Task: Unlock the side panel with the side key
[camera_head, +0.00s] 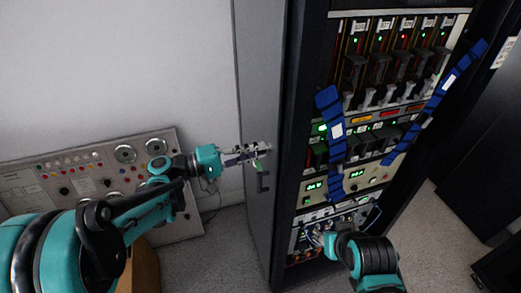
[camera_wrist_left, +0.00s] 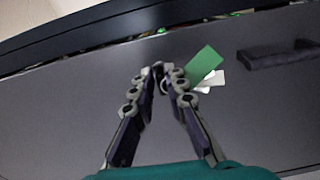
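The side panel (camera_head: 262,75) is the tall grey side of the rack cabinet; it fills most of the left wrist view (camera_wrist_left: 60,110). My left gripper (camera_head: 262,150) is at this panel, just above its black handle (camera_head: 262,181). In the left wrist view its fingertips (camera_wrist_left: 160,70) come together around a small metal part, which looks like the side key (camera_wrist_left: 164,86). A green tag (camera_wrist_left: 206,64) and whitish pieces hang beside the fingertips. The key's tip and the lock are hidden. My right gripper (camera_head: 318,236) is at the rack's lower front, and its fingers are unclear.
The rack front (camera_head: 372,110) carries modules with lights and blue straps (camera_head: 333,130). A control console (camera_head: 90,165) stands at the left by the wall. A dark cabinet (camera_head: 485,150) stands at the right. Grey floor (camera_head: 235,240) is open before the panel.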

